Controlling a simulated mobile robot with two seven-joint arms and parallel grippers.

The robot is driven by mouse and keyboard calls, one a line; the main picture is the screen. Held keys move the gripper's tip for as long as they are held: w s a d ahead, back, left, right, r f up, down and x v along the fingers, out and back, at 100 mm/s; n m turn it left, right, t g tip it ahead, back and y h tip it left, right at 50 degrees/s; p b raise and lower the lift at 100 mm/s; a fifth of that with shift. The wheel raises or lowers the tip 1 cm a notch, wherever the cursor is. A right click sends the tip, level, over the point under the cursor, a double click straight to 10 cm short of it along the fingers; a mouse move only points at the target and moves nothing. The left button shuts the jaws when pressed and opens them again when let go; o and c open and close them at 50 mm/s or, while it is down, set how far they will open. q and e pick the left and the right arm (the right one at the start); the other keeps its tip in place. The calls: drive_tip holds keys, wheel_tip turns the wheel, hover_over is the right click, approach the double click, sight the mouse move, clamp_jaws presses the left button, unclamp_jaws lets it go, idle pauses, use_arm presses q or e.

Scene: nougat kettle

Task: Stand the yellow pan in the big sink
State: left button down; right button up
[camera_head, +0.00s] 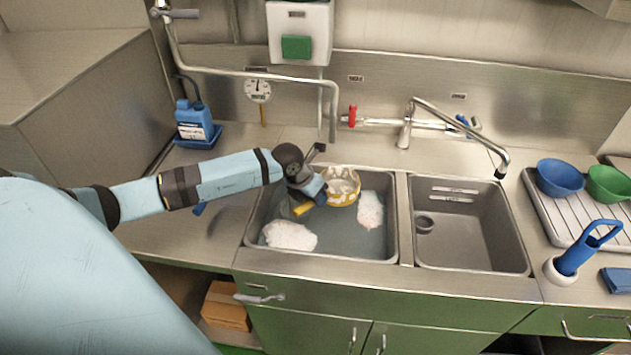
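The yellow pan (342,188) is in the left basin (391,230), toward its back right, with whitish stuff or foam over its inside. The left basin is the larger one and holds greyish water with white foam patches. My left gripper (316,194) reaches in from the left over this basin, right beside the pan's left side. A short yellow piece (303,209) shows under the gripper; I cannot tell if it belongs to the pan. The fingers are too small and hidden to show whether they grip. My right gripper is out of view.
An empty smaller basin (470,235) lies to the right under a swivel faucet (450,115). A bent pipe (250,75) crosses above the left basin. A blue jug (192,122) stands at the back left. Bowls (560,177) stand on the right drainer.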

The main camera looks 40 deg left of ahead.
use_arm(q)
wheel_tip(320, 180, down, 16)
drive_tip(key=b, duration=1)
drive_tip(key=shift+r, duration=0.15)
drive_tip(key=shift+f+b, duration=0.25)
drive_tip(key=shift+b, duration=0.1)
drive_tip(key=shift+f, duration=0.1)
drive_tip(key=shift+f, duration=0.25)
drive_tip(key=shift+f+b, duration=0.2)
drive_tip(key=shift+b, duration=0.1)
